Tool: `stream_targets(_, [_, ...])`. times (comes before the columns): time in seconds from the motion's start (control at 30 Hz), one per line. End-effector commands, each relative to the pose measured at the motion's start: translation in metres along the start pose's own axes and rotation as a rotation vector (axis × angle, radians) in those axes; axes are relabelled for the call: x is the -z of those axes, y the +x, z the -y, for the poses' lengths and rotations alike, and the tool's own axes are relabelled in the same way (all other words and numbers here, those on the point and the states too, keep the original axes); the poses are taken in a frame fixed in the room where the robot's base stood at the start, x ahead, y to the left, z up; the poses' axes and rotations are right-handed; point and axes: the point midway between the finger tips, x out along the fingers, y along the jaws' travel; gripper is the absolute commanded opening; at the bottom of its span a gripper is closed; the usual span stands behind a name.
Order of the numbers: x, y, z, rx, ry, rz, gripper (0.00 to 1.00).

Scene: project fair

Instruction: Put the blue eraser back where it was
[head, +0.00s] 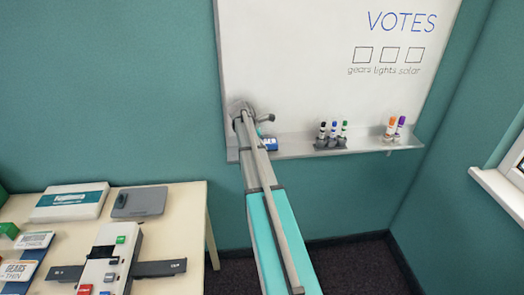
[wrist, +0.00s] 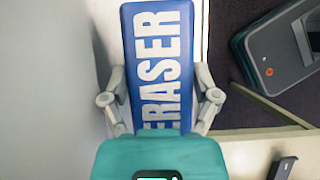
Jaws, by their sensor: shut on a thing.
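The blue eraser (wrist: 160,60), with white ERASER lettering, is between the two fingers of my gripper (wrist: 160,98) in the wrist view. The fingers press on its long sides, and my teal gripper body covers its near end. In the head view a bit of the blue eraser (head: 269,144) shows beside my arm, at the left end of the whiteboard's grey tray (head: 300,150). My gripper (head: 262,121) is in front of the board's lower left there, mostly behind my arm. I cannot tell whether the eraser touches the tray.
Black, blue and green markers (head: 333,133) stand in a holder on the tray. Orange and purple markers (head: 395,128) stand farther right. The whiteboard (head: 300,60) is behind. A cream table (head: 185,210) with project items is at lower left.

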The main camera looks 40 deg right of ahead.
Motion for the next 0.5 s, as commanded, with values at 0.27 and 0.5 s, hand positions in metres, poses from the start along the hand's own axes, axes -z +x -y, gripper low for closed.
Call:
stream_targets(0.27, [0.0094, 0.0171, 0.0003, 0.000, 0.000, 0.000, 0.24])
stream_targets(0.5, [0.0091, 0.0166, 0.0003, 0.000, 0.000, 0.000, 0.24])
